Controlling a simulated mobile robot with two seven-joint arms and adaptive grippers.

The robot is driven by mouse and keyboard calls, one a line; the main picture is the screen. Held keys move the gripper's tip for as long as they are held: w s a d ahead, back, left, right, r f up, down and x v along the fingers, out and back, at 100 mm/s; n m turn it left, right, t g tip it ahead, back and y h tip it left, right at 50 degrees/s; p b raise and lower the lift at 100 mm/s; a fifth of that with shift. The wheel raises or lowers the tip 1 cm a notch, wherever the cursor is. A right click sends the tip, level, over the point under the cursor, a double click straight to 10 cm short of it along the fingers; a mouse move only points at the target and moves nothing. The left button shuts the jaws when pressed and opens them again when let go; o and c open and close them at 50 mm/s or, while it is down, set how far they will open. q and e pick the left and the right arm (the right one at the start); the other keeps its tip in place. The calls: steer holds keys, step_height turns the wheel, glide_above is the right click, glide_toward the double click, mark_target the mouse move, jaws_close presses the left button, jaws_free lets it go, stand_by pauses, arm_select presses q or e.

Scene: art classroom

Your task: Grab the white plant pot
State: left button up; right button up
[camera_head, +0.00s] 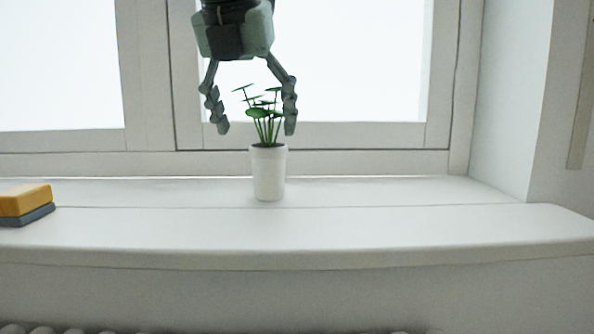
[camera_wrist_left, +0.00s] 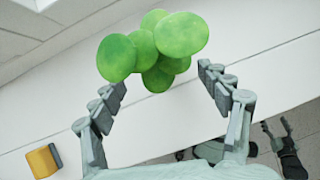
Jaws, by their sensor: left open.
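The white plant pot (camera_head: 268,174) stands upright on the white window sill (camera_head: 400,222), with a green round-leaved plant (camera_head: 262,114) growing from it. My left gripper (camera_head: 256,130) points down above the pot, its fingers spread open on either side of the leaves. Its fingertips are higher than the pot's rim, and it holds nothing. In the left wrist view the leaves (camera_wrist_left: 153,47) show beyond and between the open fingers, and they hide the pot. My right gripper cannot be made out in the head view.
A yellow book or block (camera_head: 25,199) on a blue-grey one (camera_head: 28,215) lies at the sill's left end. The window frame (camera_head: 150,90) stands behind the pot and a wall (camera_head: 512,95) closes the right side. The sill beside the pot is clear.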

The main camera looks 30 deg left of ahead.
mark_target(269, 162)
arm_select(q)
steer(key=shift+w+f, duration=0.1)
steer(key=shift+w, duration=0.05)
steer(key=x, duration=0.5)
steer(key=d+x, duration=0.1)
steer(key=x, duration=0.1)
steer(key=shift+w+f, duration=0.1)
steer(key=shift+f, duration=0.25)
steer(key=c, duration=1.5)
